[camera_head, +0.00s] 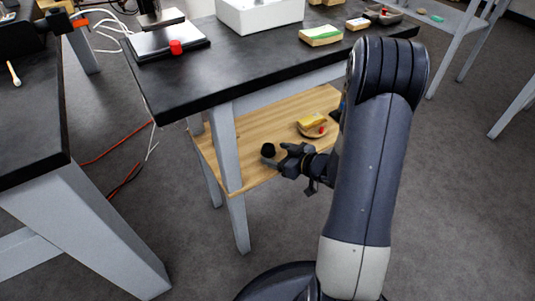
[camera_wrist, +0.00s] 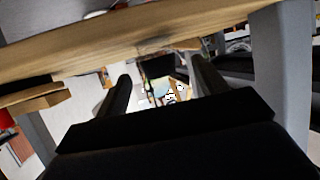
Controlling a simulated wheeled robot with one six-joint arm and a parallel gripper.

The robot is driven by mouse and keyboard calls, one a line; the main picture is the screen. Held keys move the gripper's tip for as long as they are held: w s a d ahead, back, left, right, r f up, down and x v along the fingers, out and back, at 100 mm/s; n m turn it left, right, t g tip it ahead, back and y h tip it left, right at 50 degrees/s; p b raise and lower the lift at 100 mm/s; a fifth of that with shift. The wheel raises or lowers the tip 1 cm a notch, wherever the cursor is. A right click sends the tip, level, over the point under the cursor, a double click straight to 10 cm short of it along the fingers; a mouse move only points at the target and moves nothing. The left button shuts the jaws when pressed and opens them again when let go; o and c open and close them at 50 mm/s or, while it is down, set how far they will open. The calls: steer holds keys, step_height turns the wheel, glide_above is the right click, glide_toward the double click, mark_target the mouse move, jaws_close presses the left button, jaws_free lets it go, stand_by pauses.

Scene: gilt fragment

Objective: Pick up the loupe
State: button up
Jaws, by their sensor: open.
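A small dark, roundish object (camera_head: 268,149), which looks like the loupe, stands on the wooden lower shelf (camera_head: 240,150) of the dark-topped table. My gripper (camera_head: 276,155) is open beside it, low over the shelf, with its fingers pointing left toward it. In the wrist view, a dark block-like shape (camera_wrist: 157,66), probably the same object, shows between and beyond the two spread fingers of my gripper (camera_wrist: 162,72). I cannot tell whether a finger touches it. Nothing is held.
The black tabletop (camera_head: 240,62) overhangs the shelf, and a grey table leg (camera_head: 225,150) stands just left. Grey floor (camera_head: 450,200) is clear at right.

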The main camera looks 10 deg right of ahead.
mark_target(267, 149)
steer(key=b+x, duration=0.2)
steer(key=x, duration=0.3)
steer(key=shift+w+r, duration=0.15)
steer(key=shift+w, duration=0.05)
steer(key=c, duration=1.1)
